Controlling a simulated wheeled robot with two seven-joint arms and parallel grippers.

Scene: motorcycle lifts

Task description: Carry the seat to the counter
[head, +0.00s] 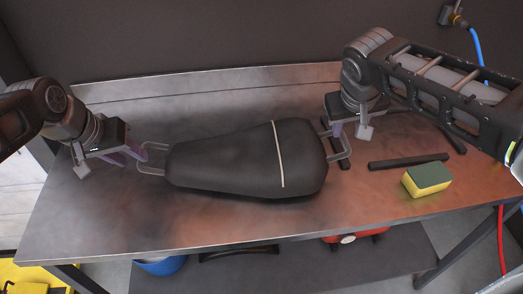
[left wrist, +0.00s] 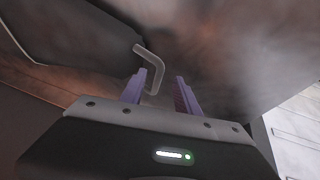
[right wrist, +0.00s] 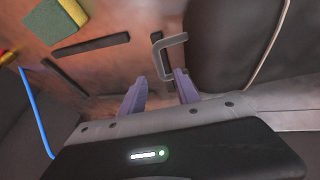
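The seat (head: 240,160) is a long black padded piece with a pale strap across it, lying on a metal table (head: 90,215). It has a grey wire handle at each end. My left gripper (head: 124,155) is open at the left handle (head: 150,158); in the left wrist view that handle (left wrist: 150,62) reaches between the fingers. My right gripper (head: 336,131) is open at the right handle (head: 345,147); in the right wrist view that handle (right wrist: 170,42) extends towards the gap between the fingers. I cannot tell whether any finger touches a handle.
A yellow and green sponge (head: 427,181) and dark bars (head: 405,161) lie right of the seat. Under the table are a blue container (head: 161,267) and a red item (head: 362,237). Blue (head: 477,45) and red (head: 501,225) hoses hang at the right. The table front is clear.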

